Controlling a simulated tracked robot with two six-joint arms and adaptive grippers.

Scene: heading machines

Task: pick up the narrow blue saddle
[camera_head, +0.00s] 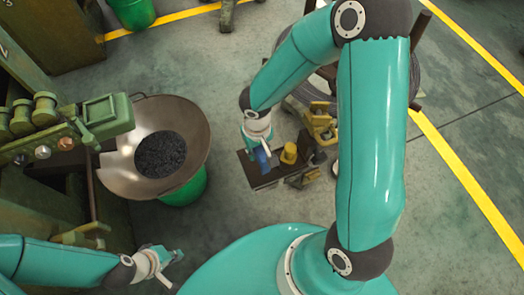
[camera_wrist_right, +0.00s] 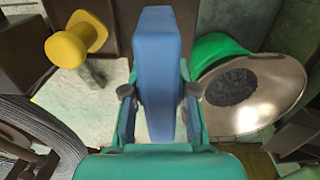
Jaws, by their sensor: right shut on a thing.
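The narrow blue saddle (camera_wrist_right: 158,70) is a long blue block that stands between the two fingers of my right gripper (camera_wrist_right: 159,98) in the right wrist view. The fingers touch it from both sides, and the gripper is shut on it. In the head view the saddle (camera_head: 263,160) shows as a small blue piece below the right wrist, over the dark plate of a low stand (camera_head: 262,181). I cannot tell whether it touches the stand. My left gripper (camera_head: 173,268) is at the lower left, with its fingers apart and empty, away from the saddle.
A yellow knob-like part (camera_head: 289,153) is just right of the saddle; it also shows in the wrist view (camera_wrist_right: 75,46). A wide metal pan (camera_head: 196,112) of dark pieces rests on a green bucket (camera_head: 187,189) to the left. Green machinery (camera_head: 108,114) borders the left.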

